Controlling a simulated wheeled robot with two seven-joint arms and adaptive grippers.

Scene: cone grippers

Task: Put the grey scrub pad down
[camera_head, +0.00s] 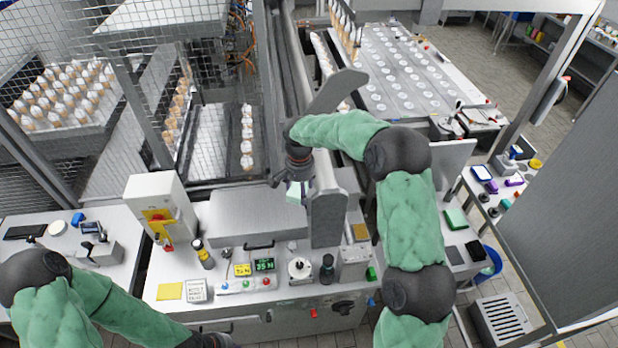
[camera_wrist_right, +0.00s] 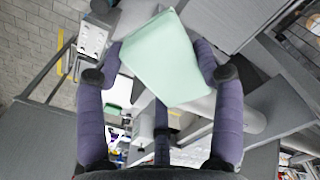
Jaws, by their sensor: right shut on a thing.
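My right gripper (camera_head: 294,184) is shut on a pale green, flat pad (camera_head: 296,193), held above the grey machine housing in the head view. In the right wrist view, the pad (camera_wrist_right: 163,58) sits between the purple fingers of the gripper (camera_wrist_right: 158,62), tilted, with its broad face showing. It looks pale green here rather than grey. A grey flat pad (camera_head: 454,256) and a black one (camera_head: 475,250) lie on the right side table. My left arm enters at the lower left, and its gripper is below the picture's edge.
The front worktop (camera_head: 230,294) holds a yellow note, a small display, buttons and knobs. A grey upright post (camera_head: 328,220) stands close to my right gripper. The right side table also carries a green pad (camera_head: 456,218) and several small items. Wire mesh guards stand at the left.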

